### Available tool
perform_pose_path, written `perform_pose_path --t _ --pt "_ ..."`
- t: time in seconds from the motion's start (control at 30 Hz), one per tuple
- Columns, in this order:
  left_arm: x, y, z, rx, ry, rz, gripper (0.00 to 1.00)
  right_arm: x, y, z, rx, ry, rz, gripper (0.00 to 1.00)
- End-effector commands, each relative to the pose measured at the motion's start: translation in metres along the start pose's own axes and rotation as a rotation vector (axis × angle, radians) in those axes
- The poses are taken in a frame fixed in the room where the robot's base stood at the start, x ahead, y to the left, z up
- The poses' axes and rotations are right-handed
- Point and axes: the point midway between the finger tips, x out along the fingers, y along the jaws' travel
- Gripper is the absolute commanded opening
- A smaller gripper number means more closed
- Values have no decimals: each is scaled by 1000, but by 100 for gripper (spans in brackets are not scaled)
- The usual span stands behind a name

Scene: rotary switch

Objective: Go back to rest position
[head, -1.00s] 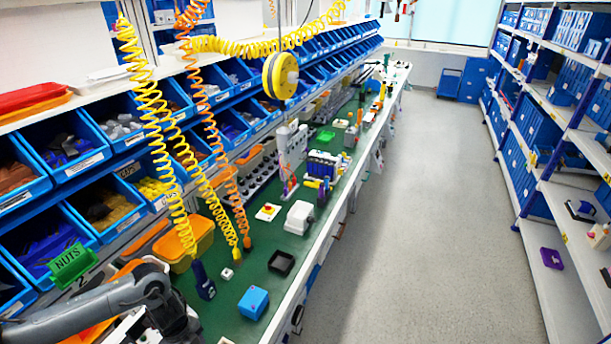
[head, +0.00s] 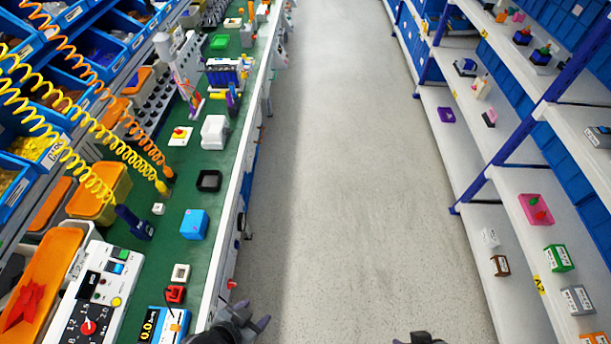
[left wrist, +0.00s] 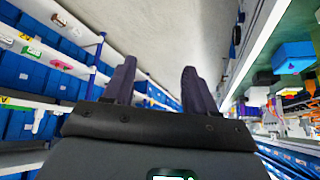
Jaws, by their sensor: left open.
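My left gripper (head: 252,315) is at the bottom of the head view, just past the bench's front edge over the aisle side. In the left wrist view its two dark fingers (left wrist: 159,72) stand apart with nothing between them. A dark piece at the bottom edge of the head view (head: 422,338) looks like the tip of my right gripper; most of it is cut off. A white control box with a red rotary knob (head: 88,327) sits on the bench at lower left, apart from my left gripper.
The green bench (head: 172,250) holds a blue box (head: 194,224), a black tray (head: 209,181) and a blue meter (head: 163,325). Orange bins (head: 98,192) and coiled hoses line its back. Shelves (head: 510,215) stand at right. The aisle floor (head: 335,180) between is clear.

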Motion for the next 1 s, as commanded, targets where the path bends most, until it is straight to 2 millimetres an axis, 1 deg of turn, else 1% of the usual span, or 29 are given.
perform_pose_path --t 0.03,0.1,0.13,0.2,0.27,0.3,0.33,0.43,0.57,0.7,0.8,0.9,1.0 --pt "-13 -17 1 -79 -36 -50 56 0 0 0 1 0 -1 43" --pt "-30 -38 4 -165 -91 -108 56 0 0 0 2 0 -1 43" --pt "-37 -45 8 -194 -120 -126 56 0 -1 0 2 0 -2 43" --pt "-51 -54 20 -248 -195 -150 56 0 -1 0 3 0 -2 43" --pt "-57 -54 36 -280 -279 -148 56 0 -1 0 4 0 -3 43" --pt "-59 -52 47 -260 -339 -137 56 0 -1 0 5 1 -4 43" --pt "-76 -53 32 -259 -325 -139 56 -18 -1 -6 7 -3 -5 43" --pt "-96 -53 16 -259 -321 -140 56 -42 -1 -13 9 -6 -8 43" --pt "-124 -54 -5 -258 -320 -140 56 -79 1 -26 10 4 -8 43" --pt "-159 -55 -30 -258 -320 -139 56 -120 2 -39 10 3 -8 43" --pt "-181 -56 -46 -257 -320 -139 56 -146 4 -47 10 3 -8 43" --pt "-198 -56 -58 -257 -320 -139 56 -166 5 -53 9 3 -8 43" --pt "-208 -57 -66 -257 -320 -139 56 -178 6 -57 7 3 -6 43"
